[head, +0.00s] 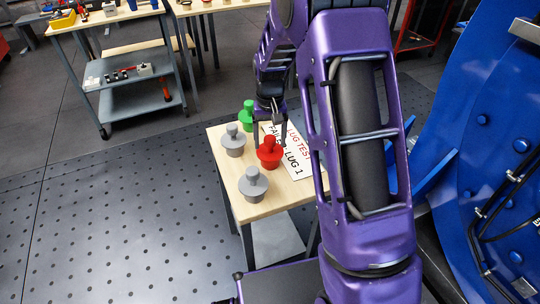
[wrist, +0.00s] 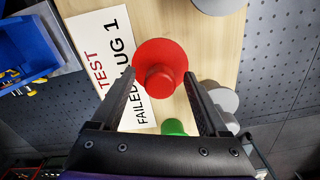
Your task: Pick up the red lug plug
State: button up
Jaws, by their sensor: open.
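The red lug plug (head: 269,155) stands upright on a small wooden table, with a wide flange and a knob on top. In the wrist view the red lug plug (wrist: 158,52) lies between and just ahead of the fingertips. My gripper (head: 272,122) is open above and slightly behind it in the head view. In the wrist view my gripper (wrist: 160,74) has one finger on either side of the red knob, with gaps visible. Nothing is held.
A green plug (head: 247,116) and two grey plugs (head: 233,146) (head: 253,188) stand close by on the table (head: 289,207). A printed card (head: 301,160) lies beside the red plug. A large blue structure (head: 480,150) stands at the right. Open floor lies to the left.

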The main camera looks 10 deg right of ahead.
jog(key=shift+c, duration=0.3)
grip_shut()
dwell(1.1)
